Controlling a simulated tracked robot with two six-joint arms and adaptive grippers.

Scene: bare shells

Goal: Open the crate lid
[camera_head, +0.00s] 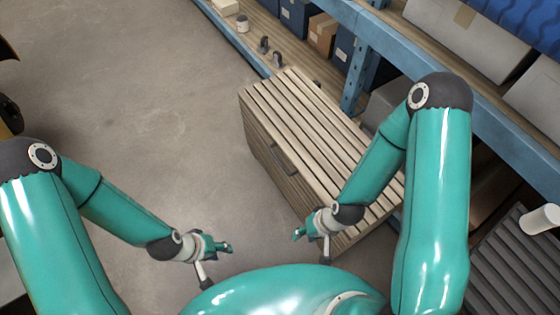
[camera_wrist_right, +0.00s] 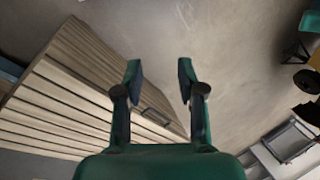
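The wooden slatted crate (camera_head: 262,148) stands on the floor ahead of me, slightly right of centre. Its slatted lid (camera_head: 305,115) looks shut and lies flat on top. A dark handle (camera_head: 284,158) is on the crate's front side; it also shows in the right wrist view (camera_wrist_right: 155,117). My right gripper (camera_head: 311,241) is open and empty near the crate's near front corner, apart from the handle; its spread fingers show in the right wrist view (camera_wrist_right: 159,76). My left gripper (camera_head: 215,262) is open and empty above bare floor, left of the crate. My right forearm hides part of the lid.
A blue shelf rack (camera_head: 357,65) with boxes stands close behind the crate and along the right. A white cylinder (camera_head: 540,218) sits on a dark ribbed surface (camera_head: 515,265) at the lower right. The floor (camera_head: 150,120) left of the crate is clear.

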